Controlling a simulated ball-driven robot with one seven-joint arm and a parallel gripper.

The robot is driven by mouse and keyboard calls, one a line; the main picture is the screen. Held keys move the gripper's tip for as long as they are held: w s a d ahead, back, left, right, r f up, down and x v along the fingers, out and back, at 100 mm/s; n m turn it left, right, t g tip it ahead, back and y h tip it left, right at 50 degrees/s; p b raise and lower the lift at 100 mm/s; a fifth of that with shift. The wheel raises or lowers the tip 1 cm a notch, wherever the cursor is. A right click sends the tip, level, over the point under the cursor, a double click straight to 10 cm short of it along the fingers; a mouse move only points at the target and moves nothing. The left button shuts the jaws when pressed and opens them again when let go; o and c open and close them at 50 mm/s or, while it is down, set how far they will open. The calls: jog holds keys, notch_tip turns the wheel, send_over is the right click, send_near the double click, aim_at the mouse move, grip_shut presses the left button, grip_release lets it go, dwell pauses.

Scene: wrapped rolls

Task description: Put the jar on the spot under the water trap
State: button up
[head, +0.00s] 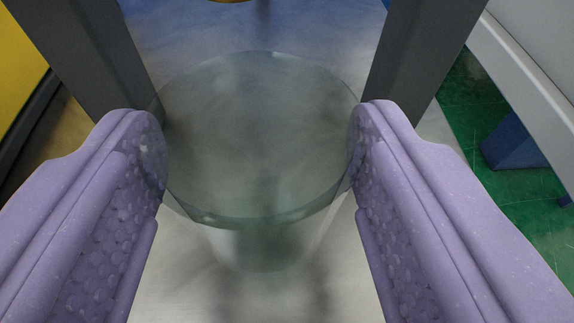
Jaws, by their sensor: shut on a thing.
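A clear glass jar (262,140) with a round rim fills the middle of the head view. My gripper (258,150) has two purple padded fingers, one on each side of the jar, shut on it near the rim. The jar looks empty and about upright. I cannot tell whether its base touches the metal surface (180,290) below. A small brass-coloured piece at the top edge (232,1) is cut off; I cannot tell whether it is the water trap. The spot cannot be made out.
Two dark grey posts (75,55) (425,50) stand close behind the fingertips, left and right. A yellow panel (20,65) is at the far left. A pale grey beam (530,75) and a blue block (513,145) over green floor (470,115) are at the right.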

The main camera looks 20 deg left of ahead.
jog(key=shift+f, duration=0.15)
jog(key=o, duration=1.2)
jog(key=shift+r, duration=0.25)
jog(key=p+v, duration=0.3)
jog(key=v, duration=0.9)
